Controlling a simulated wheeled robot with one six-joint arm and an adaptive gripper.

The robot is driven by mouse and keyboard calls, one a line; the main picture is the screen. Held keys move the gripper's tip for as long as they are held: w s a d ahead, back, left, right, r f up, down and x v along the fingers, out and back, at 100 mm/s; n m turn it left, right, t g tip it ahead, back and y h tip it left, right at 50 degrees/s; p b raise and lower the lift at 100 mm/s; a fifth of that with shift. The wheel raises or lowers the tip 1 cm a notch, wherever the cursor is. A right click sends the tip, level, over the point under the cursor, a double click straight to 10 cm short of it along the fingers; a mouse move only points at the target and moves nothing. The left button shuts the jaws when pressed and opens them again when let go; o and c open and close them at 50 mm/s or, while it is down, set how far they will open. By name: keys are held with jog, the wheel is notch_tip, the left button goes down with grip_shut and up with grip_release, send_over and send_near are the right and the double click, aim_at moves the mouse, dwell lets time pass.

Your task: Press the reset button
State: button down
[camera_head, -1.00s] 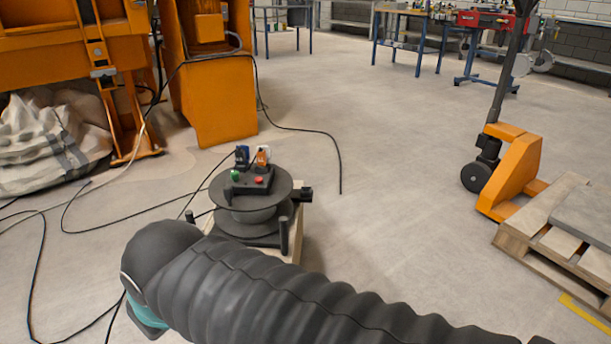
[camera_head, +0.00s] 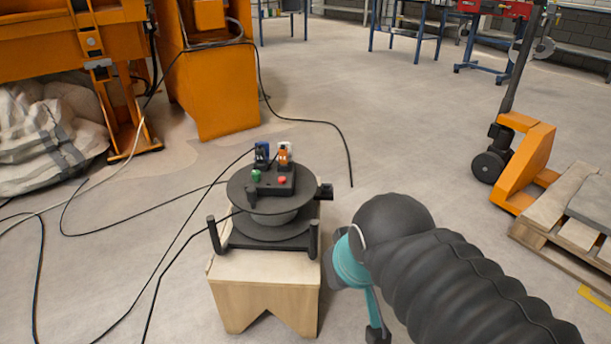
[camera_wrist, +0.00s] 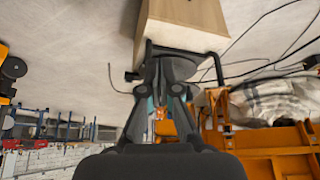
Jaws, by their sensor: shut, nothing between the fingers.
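A black control box (camera_head: 272,180) sits on top of a dark round reel (camera_head: 240,196). It carries a green button (camera_head: 256,175) at left and a red button (camera_head: 282,181) at right. No label is readable, so I cannot tell which is the reset button. In the wrist view, which is upside down, my gripper (camera_wrist: 162,88) is shut and empty. Its fingers overlap the reel in that picture and hide most of the box. In the head view my arm is right of the reel, apart from it, and the fingers are not clearly visible.
The reel stands on a wooden stool (camera_head: 262,284) with upright black posts (camera_head: 313,238) at its front. Black cables (camera_head: 165,262) run across the floor at left. A pallet truck (camera_head: 528,165) and wooden pallet (camera_head: 547,215) stand at right.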

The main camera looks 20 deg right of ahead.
jog(key=w+a+r+m+y+p, duration=0.2)
jog(key=w+r+m+p, duration=0.2)
jog(key=w, duration=0.5)
jog(key=w+a+r+m+y+p, duration=0.25)
jog(key=w+r+m+p, duration=0.2)
jog(key=w, duration=0.55)
jog(key=w+d+f+m+p, duration=0.1)
jog(key=w+m+p, duration=0.1)
jog(key=w+m, duration=0.2)
jog(key=w+d+f+m+t+p, duration=0.1)
jog(key=w+m, duration=0.3)
jog(key=w, duration=0.6)
jog(key=w+d+f+m+t+p, duration=0.1)
jog(key=w+d+f+m+p, duration=0.1)
jog(key=w+m+p, duration=0.2)
jog(key=w, duration=0.3)
jog(key=shift+d, duration=0.25)
jog(key=shift+m, duration=0.25)
